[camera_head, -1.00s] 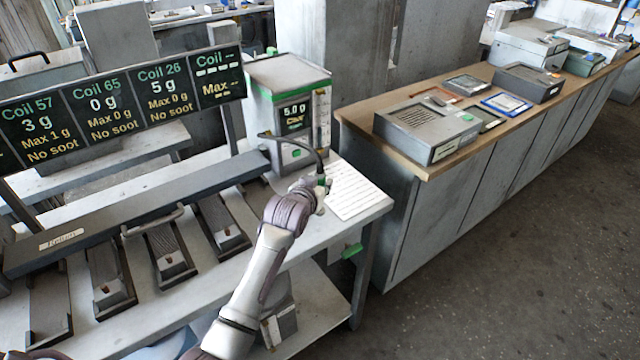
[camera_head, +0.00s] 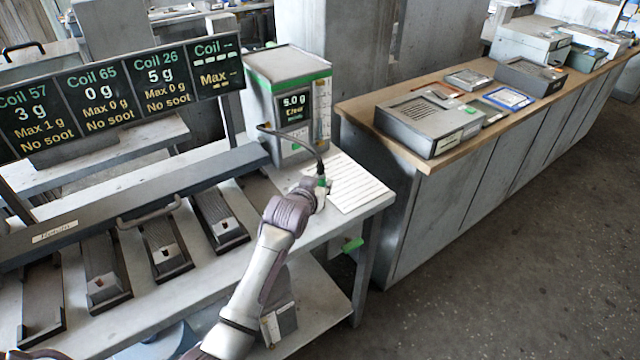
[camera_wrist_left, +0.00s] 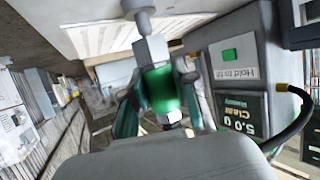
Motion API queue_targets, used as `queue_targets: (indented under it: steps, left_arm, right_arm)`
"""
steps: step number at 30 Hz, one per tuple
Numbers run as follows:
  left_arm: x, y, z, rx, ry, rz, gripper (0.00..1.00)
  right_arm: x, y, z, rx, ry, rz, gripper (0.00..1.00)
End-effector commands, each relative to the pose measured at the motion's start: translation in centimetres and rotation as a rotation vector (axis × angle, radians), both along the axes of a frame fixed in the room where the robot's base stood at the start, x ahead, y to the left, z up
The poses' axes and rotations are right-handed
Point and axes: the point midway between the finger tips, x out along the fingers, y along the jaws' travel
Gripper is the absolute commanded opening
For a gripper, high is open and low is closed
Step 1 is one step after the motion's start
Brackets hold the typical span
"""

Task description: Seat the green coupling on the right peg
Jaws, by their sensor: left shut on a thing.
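My left gripper (camera_head: 320,190) is at the right end of the bench, beside the metering box. In the left wrist view, the left gripper (camera_wrist_left: 162,95) is shut on the green coupling (camera_wrist_left: 161,88). The coupling also shows small in the head view (camera_head: 321,183), with a dark hose (camera_head: 307,141) running to it from the box. In the wrist view a grey block with a round stem (camera_wrist_left: 149,47) lines up with the coupling's far end; whether they touch or are apart I cannot tell. I cannot clearly identify the right peg. My right gripper is out of view.
The metering box (camera_head: 293,95) stands behind the gripper and reads 5.0 g. A white lined sheet (camera_head: 352,182) lies to the right on the bench. Several dark coil trays (camera_head: 165,250) and a display board (camera_head: 110,95) are at left. A wooden-topped counter (camera_head: 420,158) stands at right.

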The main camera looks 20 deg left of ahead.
Motion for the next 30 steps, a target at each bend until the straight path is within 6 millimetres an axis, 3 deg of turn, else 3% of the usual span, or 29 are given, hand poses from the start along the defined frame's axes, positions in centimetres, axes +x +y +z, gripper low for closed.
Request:
queue_targets:
  steps: [24, 25, 30]
  left_arm:
    - [0.0, 0.0, -2.1, 0.0, -0.002, 0.0, 0.0]
    - [0.0, 0.0, -2.0, 0.0, -0.002, 0.0, 0.3]
    - [0.0, 0.0, -2.0, 0.0, -0.001, 0.0, 0.57]
  right_arm:
    - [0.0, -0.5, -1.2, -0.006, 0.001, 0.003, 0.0]
    - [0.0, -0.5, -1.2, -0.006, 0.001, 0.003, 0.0]
    - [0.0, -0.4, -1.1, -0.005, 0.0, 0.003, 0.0]
